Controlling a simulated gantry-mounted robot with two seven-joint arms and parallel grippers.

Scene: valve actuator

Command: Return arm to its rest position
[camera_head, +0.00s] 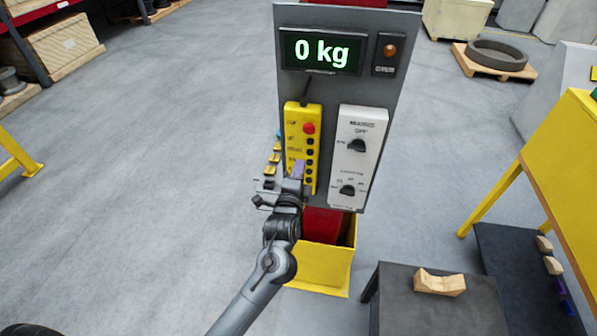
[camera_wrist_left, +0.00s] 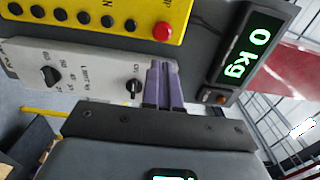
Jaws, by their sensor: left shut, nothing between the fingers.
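My left gripper (camera_head: 298,170) is in front of the lower part of the yellow button box (camera_head: 291,119) on the grey panel (camera_head: 264,60). Its purple fingers are shut together with nothing between them. In the left wrist view, the shut fingers (camera_wrist_left: 164,80) point toward the panel, beside a knob of the white knob box (camera_wrist_left: 84,71). I cannot tell whether the fingertips touch anything. The white knob box (camera_head: 359,157) stands to the right of the yellow one. The display (camera_head: 321,51) above reads "0 kg". My right gripper is not in view.
A yellow bin (camera_head: 318,270) stands under the panel. A dark table (camera_head: 440,310) with a wooden block (camera_head: 440,282) is at the lower right, near a yellow frame (camera_head: 545,150). The grey floor (camera_head: 130,190) on the left is largely clear.

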